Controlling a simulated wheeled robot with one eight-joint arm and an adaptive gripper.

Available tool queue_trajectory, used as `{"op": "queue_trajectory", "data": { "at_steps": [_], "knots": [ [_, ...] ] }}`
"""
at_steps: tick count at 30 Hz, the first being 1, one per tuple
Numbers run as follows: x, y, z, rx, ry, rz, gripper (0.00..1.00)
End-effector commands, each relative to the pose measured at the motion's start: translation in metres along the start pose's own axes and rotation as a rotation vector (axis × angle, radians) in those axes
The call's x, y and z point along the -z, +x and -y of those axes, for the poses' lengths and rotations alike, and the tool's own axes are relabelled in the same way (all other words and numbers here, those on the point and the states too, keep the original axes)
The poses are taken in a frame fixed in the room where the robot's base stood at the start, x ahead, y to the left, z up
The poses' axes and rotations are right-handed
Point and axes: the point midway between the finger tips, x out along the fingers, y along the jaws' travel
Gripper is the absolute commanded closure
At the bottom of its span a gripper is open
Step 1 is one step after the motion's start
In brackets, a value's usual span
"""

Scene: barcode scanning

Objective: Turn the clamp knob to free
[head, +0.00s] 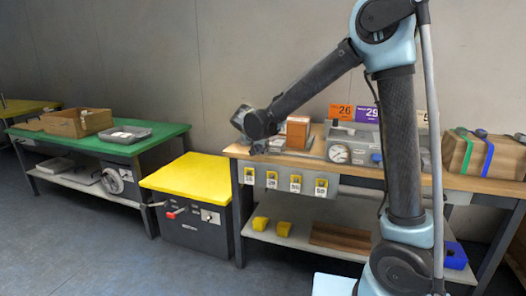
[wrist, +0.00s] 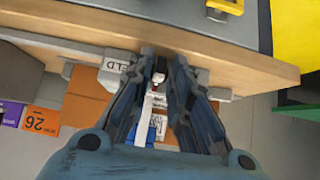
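My gripper (head: 258,147) is at the left end of the wooden-topped bench (head: 395,176), beside an orange-brown box (head: 298,132). In the wrist view my gripper (wrist: 164,58) has its fingers apart near the bench edge. A small pale part with a reddish spot (wrist: 158,78) shows between the fingers; I cannot tell whether it is the clamp knob or whether the fingers touch it. The clamp knob cannot be clearly picked out in either view.
A grey gauge unit (head: 352,145) and a strapped wooden crate (head: 486,156) stand to the right on the bench. Yellow-handled tags hang along its front. A yellow-topped cabinet (head: 188,178) and a green bench (head: 160,135) stand left, with open floor in front.

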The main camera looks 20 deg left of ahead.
Motion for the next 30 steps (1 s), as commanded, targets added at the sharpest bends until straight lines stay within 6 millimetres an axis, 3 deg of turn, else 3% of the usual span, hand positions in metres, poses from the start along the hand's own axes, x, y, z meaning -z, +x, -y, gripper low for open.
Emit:
{"op": "queue_trajectory", "data": {
  "at_steps": [18, 30],
  "knots": [
    [0.000, -0.101, 0.000, 0.002, -0.001, 0.001, 0.82],
    [0.000, -0.114, 0.000, 0.000, 0.000, 0.002, 0.82]
  ]
}}
